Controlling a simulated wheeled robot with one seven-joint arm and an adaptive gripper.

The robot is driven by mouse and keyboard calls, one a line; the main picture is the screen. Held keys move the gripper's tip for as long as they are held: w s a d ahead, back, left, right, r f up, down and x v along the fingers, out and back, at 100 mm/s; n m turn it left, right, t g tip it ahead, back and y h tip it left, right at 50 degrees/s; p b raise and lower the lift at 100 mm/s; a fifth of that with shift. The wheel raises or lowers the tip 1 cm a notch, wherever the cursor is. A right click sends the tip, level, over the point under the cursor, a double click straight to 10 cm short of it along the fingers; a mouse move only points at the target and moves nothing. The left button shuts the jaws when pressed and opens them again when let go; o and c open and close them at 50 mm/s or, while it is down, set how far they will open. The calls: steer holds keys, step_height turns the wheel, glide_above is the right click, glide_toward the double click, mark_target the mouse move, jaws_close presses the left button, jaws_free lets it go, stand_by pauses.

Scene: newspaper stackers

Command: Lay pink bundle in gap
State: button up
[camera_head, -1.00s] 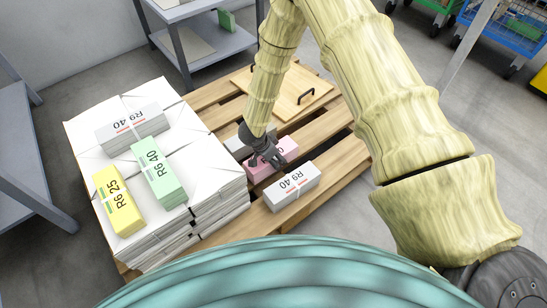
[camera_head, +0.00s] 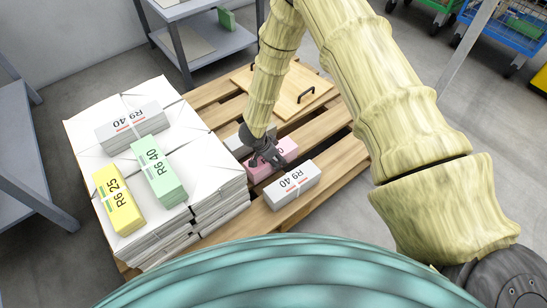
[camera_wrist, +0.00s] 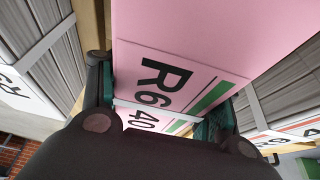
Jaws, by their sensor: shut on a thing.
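The pink bundle (camera_head: 285,151) lies low over the wooden pallet (camera_head: 340,155), between a grey-white bundle (camera_head: 234,147) behind it and a white R9 40 bundle (camera_head: 293,186) in front. My gripper (camera_head: 267,161) comes down on the pink bundle from above. In the wrist view the two fingers (camera_wrist: 160,112) are shut on the pink bundle (camera_wrist: 190,40), which has a black R6 40 label and a green stripe. Grey bundles flank it on both sides in that view. Whether the pink bundle touches the pallet or its neighbours is hidden.
Left of it, a white paper stack (camera_head: 215,177) carries a yellow R6 25 bundle (camera_head: 117,200), a green R6 40 bundle (camera_head: 160,172) and a white R9 40 bundle (camera_head: 128,127). A wooden board with handles (camera_head: 280,88) lies at the pallet's back.

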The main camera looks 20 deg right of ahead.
steer(key=o, duration=1.8)
steer(key=shift+o, duration=0.6)
steer(key=shift+v, duration=3.75)
